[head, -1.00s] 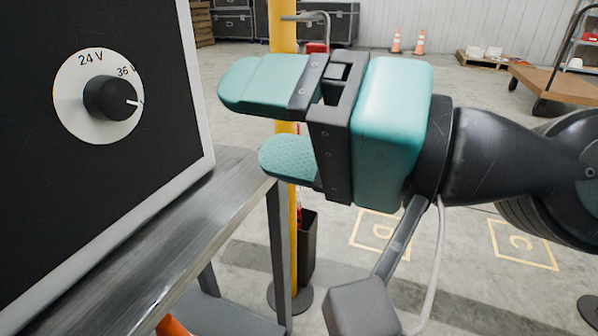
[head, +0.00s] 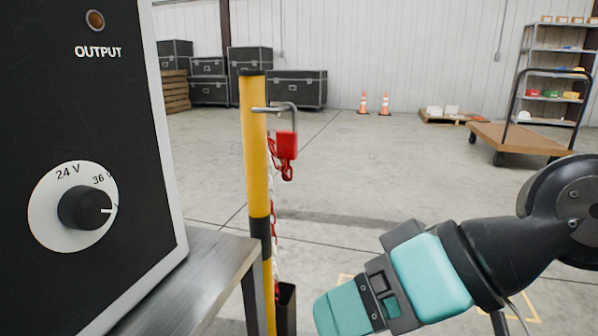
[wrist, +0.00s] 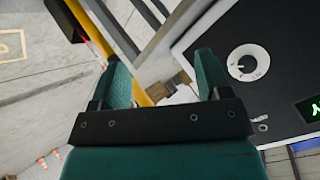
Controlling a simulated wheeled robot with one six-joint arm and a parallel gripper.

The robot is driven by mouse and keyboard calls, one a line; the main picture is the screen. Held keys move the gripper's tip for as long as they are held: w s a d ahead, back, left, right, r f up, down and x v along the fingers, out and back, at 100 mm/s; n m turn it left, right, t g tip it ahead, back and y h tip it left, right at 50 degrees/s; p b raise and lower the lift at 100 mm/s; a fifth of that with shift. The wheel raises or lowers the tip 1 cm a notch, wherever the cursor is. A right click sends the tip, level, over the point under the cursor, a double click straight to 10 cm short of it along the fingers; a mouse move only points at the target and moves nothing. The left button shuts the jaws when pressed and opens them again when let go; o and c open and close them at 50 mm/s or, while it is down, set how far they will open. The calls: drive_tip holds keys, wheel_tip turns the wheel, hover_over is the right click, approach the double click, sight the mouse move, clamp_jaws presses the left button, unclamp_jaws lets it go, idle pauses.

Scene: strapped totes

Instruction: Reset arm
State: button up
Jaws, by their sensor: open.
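My gripper (head: 352,308) is at the lower right of the head view, right of the steel bench and the yellow post, with its fingers pointing down and left. Part of it is cut off by the bottom edge. In the wrist view its two green fingers (wrist: 165,80) stand apart with nothing between them. The knob also shows in the wrist view (wrist: 247,64). My gripper is clear of the knob and panel.
A steel bench (head: 215,270) carries the panel. A yellow and black post (head: 255,150) with a hook and red piece (head: 287,145) stands beside it. A cart (head: 515,138), shelves (head: 556,75), cones (head: 384,104) and black cases (head: 297,88) are far back. The middle floor is open.

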drive_tip(key=s+d+f+g+h+p, duration=0.15)
drive_tip(key=d+h, duration=0.35)
drive_tip(key=d, duration=0.5)
wheel_tip(320, 180, up, 38)
drive_tip(key=p, duration=3.8)
drive_tip(key=shift+s+a+n+g, duration=0.2)
drive_tip(key=shift+s+n+g, duration=0.15)
drive_tip(key=shift+n+g, duration=0.1)
